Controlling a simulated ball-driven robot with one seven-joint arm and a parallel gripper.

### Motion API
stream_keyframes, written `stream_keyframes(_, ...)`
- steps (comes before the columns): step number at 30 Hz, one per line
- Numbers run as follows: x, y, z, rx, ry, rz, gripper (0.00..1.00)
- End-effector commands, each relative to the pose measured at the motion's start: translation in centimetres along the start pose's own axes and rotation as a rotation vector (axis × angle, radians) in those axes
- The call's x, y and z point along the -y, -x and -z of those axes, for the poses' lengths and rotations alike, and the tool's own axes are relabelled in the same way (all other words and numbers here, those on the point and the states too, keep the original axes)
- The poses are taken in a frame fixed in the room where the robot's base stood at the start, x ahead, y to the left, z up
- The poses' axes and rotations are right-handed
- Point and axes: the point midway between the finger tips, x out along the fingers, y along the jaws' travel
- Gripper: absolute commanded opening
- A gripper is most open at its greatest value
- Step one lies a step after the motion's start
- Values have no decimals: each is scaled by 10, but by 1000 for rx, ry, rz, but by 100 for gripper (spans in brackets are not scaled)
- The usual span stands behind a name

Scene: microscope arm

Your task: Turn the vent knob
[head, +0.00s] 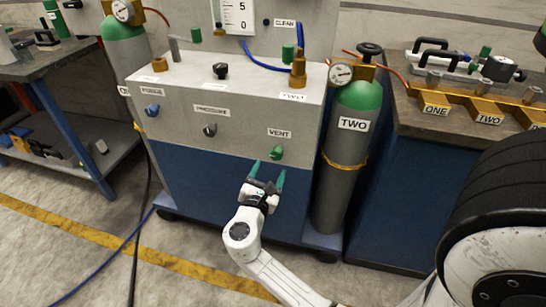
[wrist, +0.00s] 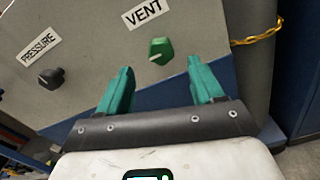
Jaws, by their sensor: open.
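The vent knob (head: 277,153) is green and sits on the cabinet's grey front panel, under the VENT label (head: 279,133). In the wrist view the green vent knob (wrist: 161,51) lies ahead of the fingertips, a little above the gap between them. Its grip bar stands roughly upright there. My gripper (head: 267,173) is open and empty, just below and in front of the knob. Its two teal fingers also show in the wrist view (wrist: 158,78), apart from each other and from the knob, as far as I can tell.
A black pressure knob (head: 210,130) and a blue purge knob (head: 151,110) are left of the vent knob. A grey cylinder labelled TWO (head: 350,150) stands close on the right, chained. A workbench (head: 410,125) is further right. The floor in front is mostly clear.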

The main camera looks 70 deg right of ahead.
Motion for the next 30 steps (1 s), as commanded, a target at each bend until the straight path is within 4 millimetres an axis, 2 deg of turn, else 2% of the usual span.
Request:
stream_keyframes(6,1,-42,1,1,-4,4,67)
stream_keyframes(13,0,-73,1,0,-4,1,67)
stream_keyframes(18,0,-82,0,-1,-3,1,67)
stream_keyframes(26,0,-83,0,-2,-3,0,67)
stream_keyframes(30,0,-83,0,-2,-4,0,55)
